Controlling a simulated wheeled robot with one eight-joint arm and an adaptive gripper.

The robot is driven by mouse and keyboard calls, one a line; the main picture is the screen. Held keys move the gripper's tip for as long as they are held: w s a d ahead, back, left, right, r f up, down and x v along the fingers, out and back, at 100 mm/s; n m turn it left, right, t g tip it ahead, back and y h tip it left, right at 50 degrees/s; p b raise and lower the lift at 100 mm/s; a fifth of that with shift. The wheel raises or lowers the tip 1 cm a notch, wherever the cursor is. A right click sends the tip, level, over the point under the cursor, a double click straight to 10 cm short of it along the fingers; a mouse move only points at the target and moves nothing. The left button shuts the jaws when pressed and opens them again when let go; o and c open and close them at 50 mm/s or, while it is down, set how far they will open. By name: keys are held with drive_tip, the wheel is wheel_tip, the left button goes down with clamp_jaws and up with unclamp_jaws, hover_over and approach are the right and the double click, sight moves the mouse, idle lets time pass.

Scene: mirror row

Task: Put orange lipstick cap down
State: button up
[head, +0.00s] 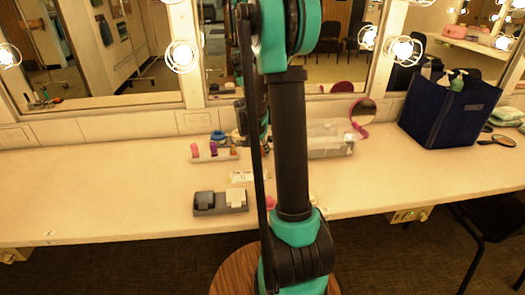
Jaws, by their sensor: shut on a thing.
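A pale lipstick holder (225,156) stands on the counter left of my arm. A pink lipstick (194,150) and a purple lipstick (213,148) stand upright in it. I cannot make out an orange lipstick cap; it may be hidden behind my arm or too small to tell. My arm rises through the middle of the view. My gripper does not show; its fingers are hidden behind the arm links. A grey two-part tray (236,210) lies nearer the counter's front edge, with a dark block (204,199) at left and a cream block (235,197) at right.
A clear box (330,150) and a pink round mirror (362,116) stand right of my arm. A navy tote bag (450,118) with bottles is farther right. A blue roll (218,135) sits behind the holder. The counter (110,185) is clear at left. Mirrors line the back.

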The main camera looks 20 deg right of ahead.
drive_tip(key=shift+f, duration=0.3)
drive_tip(key=shift+f, duration=0.1)
drive_tip(key=o, duration=0.5)
drive_tip(key=shift+c, duration=0.2)
drive_tip(key=v, duration=1.2)
drive_tip(key=shift+a, duration=0.1)
